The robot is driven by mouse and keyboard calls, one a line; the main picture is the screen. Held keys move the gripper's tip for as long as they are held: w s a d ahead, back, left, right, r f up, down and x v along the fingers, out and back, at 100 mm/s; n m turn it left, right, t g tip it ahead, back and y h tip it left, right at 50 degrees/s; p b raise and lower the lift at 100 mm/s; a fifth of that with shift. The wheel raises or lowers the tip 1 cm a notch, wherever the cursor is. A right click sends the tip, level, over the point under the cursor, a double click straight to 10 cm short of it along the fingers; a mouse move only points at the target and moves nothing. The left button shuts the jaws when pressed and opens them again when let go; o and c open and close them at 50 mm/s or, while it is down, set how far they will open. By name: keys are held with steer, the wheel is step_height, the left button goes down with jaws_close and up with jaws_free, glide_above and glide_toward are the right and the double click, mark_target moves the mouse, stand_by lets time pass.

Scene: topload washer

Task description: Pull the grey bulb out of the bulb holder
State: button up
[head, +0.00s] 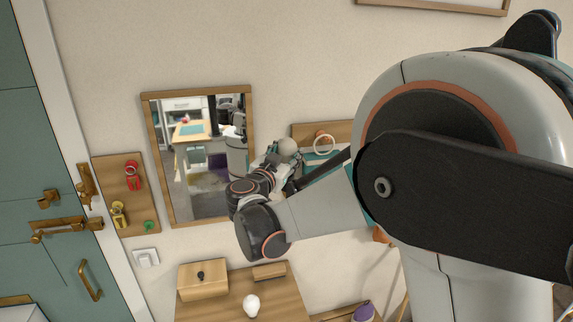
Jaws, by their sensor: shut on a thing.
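The grey bulb (288,147) shows as a small pale round shape at the end of my arm, near the wall to the right of the mirror. My gripper (279,155) is shut on it. The fingers are small and dark here, and the arm's wrist hides part of them. I cannot make out the bulb holder. Whether the bulb's base is still in a holder or clear of it cannot be told from this view.
A wooden wall board (342,130) with a pale ring is close beside my gripper. A mirror (197,160) hangs to the left. Below, a wooden table (223,308) carries a white bulb (251,305) and a wooden box (203,281). My arm covers the right side.

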mark_target(284, 147)
steer(key=shift+r, duration=0.15)
steer(key=shift+r+p, duration=0.7)
steer(key=shift+r, duration=0.7)
steer(key=shift+f, duration=0.1)
